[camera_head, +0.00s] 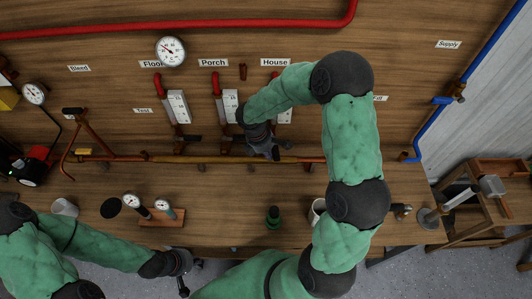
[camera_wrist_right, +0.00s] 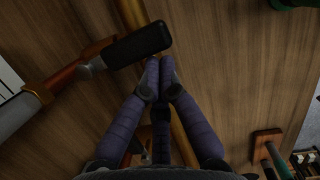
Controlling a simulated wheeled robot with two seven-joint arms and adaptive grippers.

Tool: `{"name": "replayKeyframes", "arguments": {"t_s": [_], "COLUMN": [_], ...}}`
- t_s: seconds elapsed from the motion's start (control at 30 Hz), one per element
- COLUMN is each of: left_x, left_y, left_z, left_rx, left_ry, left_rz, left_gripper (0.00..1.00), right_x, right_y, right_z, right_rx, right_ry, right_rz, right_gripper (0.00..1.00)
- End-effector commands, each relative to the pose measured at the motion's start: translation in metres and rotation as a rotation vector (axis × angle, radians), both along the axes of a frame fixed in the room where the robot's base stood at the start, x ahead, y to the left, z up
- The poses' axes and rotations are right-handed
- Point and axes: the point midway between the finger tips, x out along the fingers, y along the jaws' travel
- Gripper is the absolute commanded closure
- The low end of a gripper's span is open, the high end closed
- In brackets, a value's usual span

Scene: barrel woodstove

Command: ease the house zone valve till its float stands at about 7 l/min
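The House label (camera_head: 275,62) is on the board, with a white float gauge (camera_head: 285,115) under it. My right forearm covers part of the gauge, so its float cannot be read. My right gripper (camera_head: 274,153) is low in front of the House column, by the copper pipe. In the right wrist view its purple fingers (camera_wrist_right: 158,68) come together at the tips, with nothing seen between them. A black lever handle (camera_wrist_right: 138,45) on a rust-coloured fitting lies just beside the tips; whether they touch is unclear. My left gripper (camera_head: 183,275) is at the bench's front edge, its fingers unclear.
The Floor gauge (camera_head: 179,107) and Porch gauge (camera_head: 230,105) stand to the left. The copper pipe (camera_head: 220,159) runs along the board's foot. A small gauge stand (camera_head: 163,218), a green object (camera_head: 273,216) and a white cup (camera_head: 318,208) are on the bench.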

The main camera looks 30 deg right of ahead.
Motion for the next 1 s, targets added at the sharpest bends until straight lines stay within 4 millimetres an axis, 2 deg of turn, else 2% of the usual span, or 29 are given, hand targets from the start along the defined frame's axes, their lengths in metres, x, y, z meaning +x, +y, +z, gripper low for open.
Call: {"name": "replayKeyframes", "arguments": {"t_s": [0.4, 1.0], "left_x": [0.000, 0.000], "left_y": [0.000, 0.000], "left_z": [0.008, 0.009], "left_rx": [0.000, 0.000], "left_ry": [0.000, 0.000], "left_rz": [0.000, 0.000], "left_gripper": [1.00, 1.00], "right_x": [-0.013, -0.018], "right_y": [-0.017, -0.025], "right_z": [0.001, 0.000], "right_rx": [-0.001, -0.001], "right_ry": [0.001, 0.001], "right_rz": [0.212, 0.208], "right_gripper": [1.00, 1.00]}}
